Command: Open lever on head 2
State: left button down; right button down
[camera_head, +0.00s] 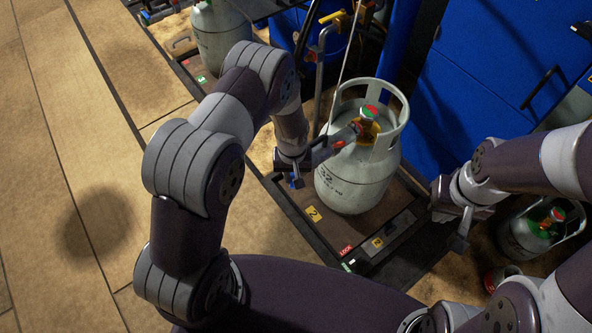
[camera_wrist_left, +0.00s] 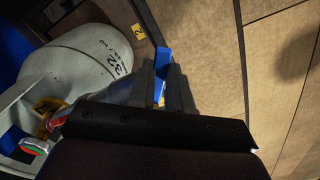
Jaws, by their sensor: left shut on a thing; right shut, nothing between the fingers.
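A pale grey gas cylinder (camera_head: 352,182) marked 32 stands upright on the scale with the yellow 2 label (camera_head: 313,213). The cylinder also shows there (camera_wrist_left: 75,72). The lever's joint with the head is hidden. My right gripper (camera_head: 463,232) is shut and empty, right of the scale.
Another grey cylinder (camera_head: 219,38) stands on the scale with the green 3 label at the back. A cylinder with a green top (camera_head: 540,228) is at the lower right. Blue cabinets (camera_head: 482,88) stand behind. The floor at left (camera_head: 60,130) is clear.

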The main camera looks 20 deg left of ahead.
pick_arm(q)
jog(key=shift+w+a+m+p, duration=0.3)
jog(key=shift+a+m, duration=0.5)
jog(key=shift+m, duration=0.95)
jog(key=shift+w+a+m+p, duration=0.1)
jog(key=shift+a+m+p, duration=0.3)
jog(key=shift+a+m, duration=0.95)
jog(key=shift+w+a+m+p, duration=0.15)
jog(key=shift+a+m+p, duration=0.2)
jog(key=shift+m, duration=1.85)
jog(key=c, duration=1)
grip_release()
jog(key=shift+c, duration=0.2)
jog(key=shift+r, duration=0.1)
notch_tip(320, 180, up, 13)
jog(key=p, duration=0.2)
jog(key=shift+f, duration=0.2)
